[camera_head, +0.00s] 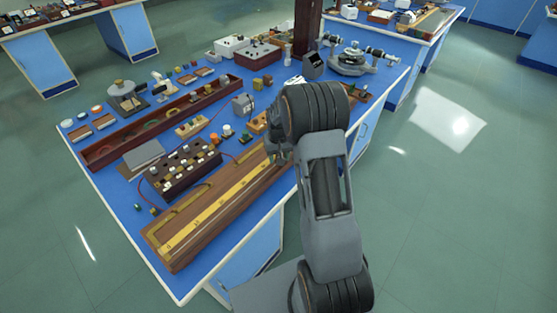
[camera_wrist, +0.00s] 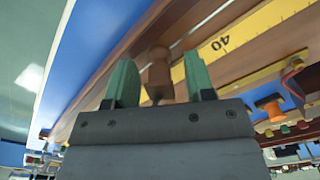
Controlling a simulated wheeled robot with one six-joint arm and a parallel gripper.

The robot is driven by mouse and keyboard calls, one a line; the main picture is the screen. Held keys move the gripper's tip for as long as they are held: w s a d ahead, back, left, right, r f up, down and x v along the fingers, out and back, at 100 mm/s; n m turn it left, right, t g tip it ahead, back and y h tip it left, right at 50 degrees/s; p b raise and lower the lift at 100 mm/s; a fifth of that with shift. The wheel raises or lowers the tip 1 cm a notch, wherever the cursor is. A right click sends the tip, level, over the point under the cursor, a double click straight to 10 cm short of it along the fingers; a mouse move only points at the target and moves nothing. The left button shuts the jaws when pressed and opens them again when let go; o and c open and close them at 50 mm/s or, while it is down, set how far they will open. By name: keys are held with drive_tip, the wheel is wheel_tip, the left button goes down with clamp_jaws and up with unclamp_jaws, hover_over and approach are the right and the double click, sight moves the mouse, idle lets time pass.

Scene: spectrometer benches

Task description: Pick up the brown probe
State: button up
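The brown probe (camera_wrist: 158,76) stands between my gripper's two green fingers in the wrist view. It has a rounded knob top and a narrower body. My gripper (camera_wrist: 160,84) is open, with a visible gap on each side of the probe. In the head view my gripper (camera_head: 277,155) is low over the far right end of the long wooden board with a yellow scale (camera_head: 205,215). The probe cannot be made out there, as my arm covers that area. The wrist view shows the board's scale (camera_wrist: 228,42) with the number 40 close by.
A dark box with several plugs (camera_head: 178,172) and a long reddish tray (camera_head: 160,122) lie left of the board. Small coloured pieces, an orange one (camera_head: 215,138) among them, stand near my gripper. A metal spectrometer (camera_head: 355,60) is at the bench's far end.

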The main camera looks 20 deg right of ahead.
clamp_jaws()
drive_tip(key=shift+r, duration=0.1)
idle(0.3)
